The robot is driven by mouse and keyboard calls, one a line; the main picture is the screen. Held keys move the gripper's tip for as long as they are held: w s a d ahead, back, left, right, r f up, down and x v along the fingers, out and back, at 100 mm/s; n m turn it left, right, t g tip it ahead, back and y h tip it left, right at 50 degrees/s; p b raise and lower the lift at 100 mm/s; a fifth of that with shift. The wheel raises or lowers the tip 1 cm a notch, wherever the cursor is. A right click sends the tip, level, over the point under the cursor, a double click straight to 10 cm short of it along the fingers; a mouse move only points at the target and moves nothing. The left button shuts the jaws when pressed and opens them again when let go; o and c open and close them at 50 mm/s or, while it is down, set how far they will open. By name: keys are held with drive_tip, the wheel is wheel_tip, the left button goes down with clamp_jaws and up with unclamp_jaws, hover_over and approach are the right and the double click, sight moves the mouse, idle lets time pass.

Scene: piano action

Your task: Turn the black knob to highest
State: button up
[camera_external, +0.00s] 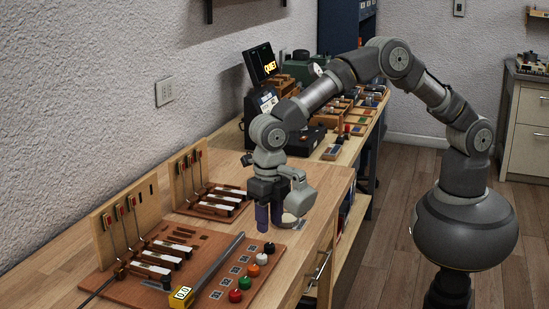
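The black knob (269,248) stands at the far right end of a row of knobs on a reddish-brown board on the bench. It looks upright; its turn position is too small to read. My gripper (269,218) points down above and just behind the black knob, apart from it. Its two dark fingers look parted, with nothing seen between them.
A white knob (261,258), an orange knob (253,270), a green knob (245,282) and a red knob (235,296) line up close in front. Key-action models (124,227) stand further left.

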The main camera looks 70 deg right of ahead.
sight(269, 244)
wheel_tip(269, 244, down, 6)
drive_tip(key=shift+f+b, duration=0.15)
drive_tip(key=shift+b, duration=0.9)
clamp_jaws()
